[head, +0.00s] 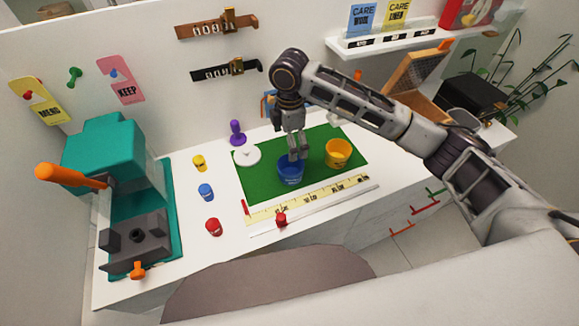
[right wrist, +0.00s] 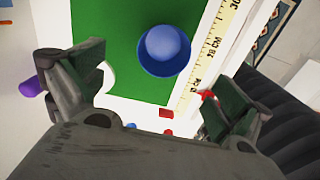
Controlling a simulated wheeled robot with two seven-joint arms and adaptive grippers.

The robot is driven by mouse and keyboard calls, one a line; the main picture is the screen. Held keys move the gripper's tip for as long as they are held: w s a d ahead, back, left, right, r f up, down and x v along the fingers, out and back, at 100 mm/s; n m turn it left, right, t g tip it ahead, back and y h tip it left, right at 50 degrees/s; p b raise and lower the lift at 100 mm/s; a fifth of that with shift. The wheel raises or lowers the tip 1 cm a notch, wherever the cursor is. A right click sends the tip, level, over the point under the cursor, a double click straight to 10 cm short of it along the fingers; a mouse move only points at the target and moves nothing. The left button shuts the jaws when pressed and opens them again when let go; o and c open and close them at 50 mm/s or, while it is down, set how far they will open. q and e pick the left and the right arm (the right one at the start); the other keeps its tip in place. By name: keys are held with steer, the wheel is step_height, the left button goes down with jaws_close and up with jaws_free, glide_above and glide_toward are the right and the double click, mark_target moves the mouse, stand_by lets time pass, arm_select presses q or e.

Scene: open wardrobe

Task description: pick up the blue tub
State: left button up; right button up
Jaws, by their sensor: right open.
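The blue tub (head: 290,174) stands upright on the green mat (head: 260,185) on the white worktop. My right gripper (head: 298,155) hangs over the tub, pointing down, and hides part of its rim in the head view. In the right wrist view the blue tub (right wrist: 178,66) lies beyond the open fingers, not between them, with a lighter blue round area inside. The right jaws are open and empty. Whether a fingertip touches the rim I cannot tell. My left gripper is not in view.
A yellow tub (head: 340,154) stands right of the blue one. A white ring (head: 246,156) lies at the mat's left. A yellow ruler (head: 300,201) runs along the front. Small yellow, blue (head: 206,192) and red pots stand left, near a teal machine (head: 105,155).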

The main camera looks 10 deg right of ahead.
steer(key=shift+s, duration=0.1)
glide_above(291, 171)
steer(key=s, duration=0.1)
steer(key=shift+s+a+f, duration=0.1)
steer(key=shift+a+f, duration=0.1)
steer(key=shift+f, duration=1.95)
steer(key=shift+s+a+f, duration=0.1)
steer(key=shift+a+f, duration=0.05)
steer(key=shift+f, duration=1.95)
steer(key=shift+s+d+f+p, duration=0.1)
steer(key=shift+f+p, duration=0.15)
steer(key=shift+f, duration=1.05)
steer(key=shift+s+d+f+p, duration=0.1)
steer(key=shift+f+p, duration=0.1)
steer(key=shift+f, duration=1.1)
steer(key=c, duration=1.1)
